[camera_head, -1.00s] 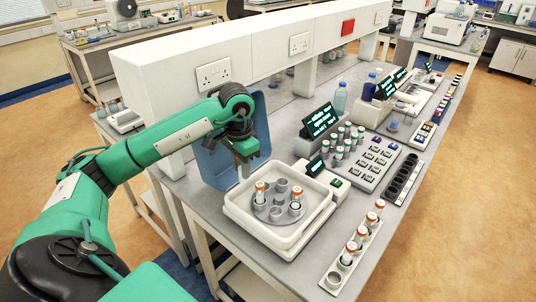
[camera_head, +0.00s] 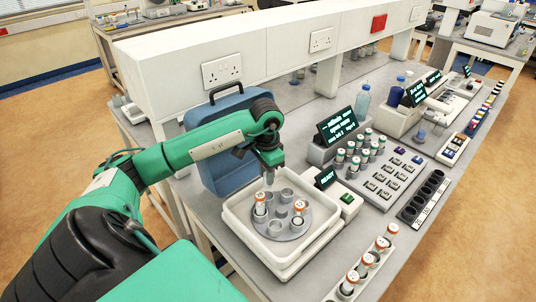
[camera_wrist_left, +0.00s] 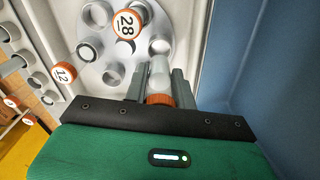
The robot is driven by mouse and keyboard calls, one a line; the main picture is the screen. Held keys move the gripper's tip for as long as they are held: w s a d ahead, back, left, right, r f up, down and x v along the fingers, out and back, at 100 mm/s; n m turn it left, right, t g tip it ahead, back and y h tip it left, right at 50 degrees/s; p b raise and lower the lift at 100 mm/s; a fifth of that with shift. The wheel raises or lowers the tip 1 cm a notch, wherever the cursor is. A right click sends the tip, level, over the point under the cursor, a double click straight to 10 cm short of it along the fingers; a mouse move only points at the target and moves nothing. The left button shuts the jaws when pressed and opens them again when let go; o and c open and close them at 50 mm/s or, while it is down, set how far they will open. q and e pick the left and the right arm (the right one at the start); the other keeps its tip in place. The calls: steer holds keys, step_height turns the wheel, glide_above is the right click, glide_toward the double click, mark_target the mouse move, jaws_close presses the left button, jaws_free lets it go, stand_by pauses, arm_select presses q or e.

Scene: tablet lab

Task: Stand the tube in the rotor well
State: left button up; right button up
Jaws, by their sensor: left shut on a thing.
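My left gripper (camera_head: 268,166) is shut on a tube and holds it upright above the back of the rotor. In the left wrist view the tube's orange cap (camera_wrist_left: 160,100) sits between the fingers, and its clear body (camera_wrist_left: 159,72) points toward the rotor. The grey rotor (camera_head: 284,231) lies in a white square bowl and has several open round wells. Two orange-capped tubes stand in it, one at the left (camera_head: 260,206) and one at the right (camera_head: 298,213). The held tube's tip appears apart from the wells. My right gripper is not in view.
An open blue lid (camera_head: 218,150) stands behind the bowl (camera_head: 240,238), close to my left arm. A READY display (camera_head: 325,178) is beside the bowl. A rack of capped tubes (camera_head: 350,278) is at the front right, with more tubes (camera_head: 358,152) behind.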

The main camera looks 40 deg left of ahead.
mark_target(267, 188)
arm_select(q)
step_height(267, 188, down, 4)
steer(key=shift+f+b, duration=0.1)
steer(key=shift+b, duration=0.35)
steer(key=shift+f, duration=0.8)
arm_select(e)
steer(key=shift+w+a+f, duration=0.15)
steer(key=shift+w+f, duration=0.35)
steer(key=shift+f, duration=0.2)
arm_select(q)
steer(key=shift+f+b, duration=0.55)
steer(key=shift+b, duration=0.3)
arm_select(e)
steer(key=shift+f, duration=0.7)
arm_select(q)
steer(key=o, duration=1.1)
steer(key=shift+c, duration=0.2)
steer(key=shift+r, duration=0.1)
step_height(267, 188, up, 12)
steer(key=b, duration=0.3)
steer(key=shift+r, duration=0.85)
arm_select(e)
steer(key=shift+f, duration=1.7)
